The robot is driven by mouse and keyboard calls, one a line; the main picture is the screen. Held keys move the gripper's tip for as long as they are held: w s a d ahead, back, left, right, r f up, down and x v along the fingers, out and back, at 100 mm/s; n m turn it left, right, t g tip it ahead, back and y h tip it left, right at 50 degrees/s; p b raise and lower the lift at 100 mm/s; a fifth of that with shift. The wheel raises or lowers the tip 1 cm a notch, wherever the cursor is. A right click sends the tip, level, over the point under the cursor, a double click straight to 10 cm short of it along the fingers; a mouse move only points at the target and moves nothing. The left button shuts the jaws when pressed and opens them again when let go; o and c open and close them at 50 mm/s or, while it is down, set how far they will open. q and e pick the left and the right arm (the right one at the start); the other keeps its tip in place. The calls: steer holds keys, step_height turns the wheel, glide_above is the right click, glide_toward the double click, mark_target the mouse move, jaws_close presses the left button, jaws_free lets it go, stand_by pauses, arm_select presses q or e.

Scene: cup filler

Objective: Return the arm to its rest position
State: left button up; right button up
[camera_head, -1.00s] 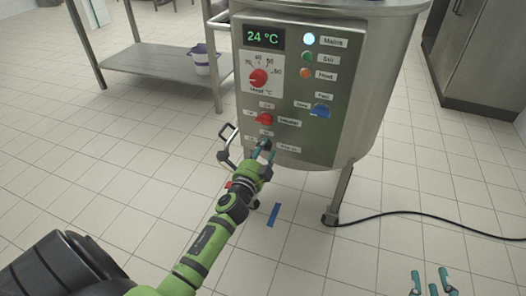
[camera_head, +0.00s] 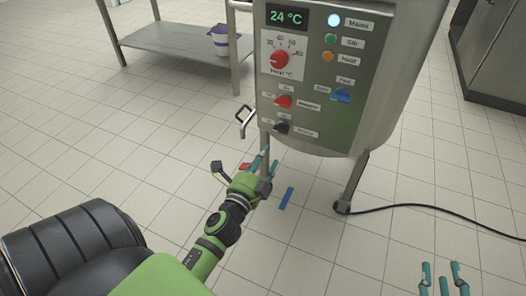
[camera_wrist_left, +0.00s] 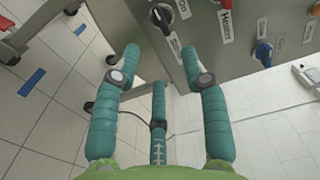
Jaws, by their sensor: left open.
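My left gripper (camera_head: 264,164), with teal fingers on a green arm, is in the middle of the head view, just below and left of the tank's control panel (camera_head: 318,118). In the left wrist view, its fingers (camera_wrist_left: 161,62) are spread with nothing between them. The black knob (camera_head: 283,128) low on the panel is apart from the fingers; it also shows in the wrist view (camera_wrist_left: 160,17). My right gripper (camera_head: 443,281) shows at the bottom right of the head view, its teal fingers apart and empty. The rest of the right arm is out of view.
The steel tank stands on legs (camera_head: 354,180), with a side handle (camera_head: 245,121) beside my left gripper. A black cable (camera_head: 440,206) crosses the floor on the right. A steel table (camera_head: 170,42) stands back left.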

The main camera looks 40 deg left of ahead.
arm_select(q)
steer(key=shift+s, duration=0.3)
steer(key=shift+d+r, duration=0.1)
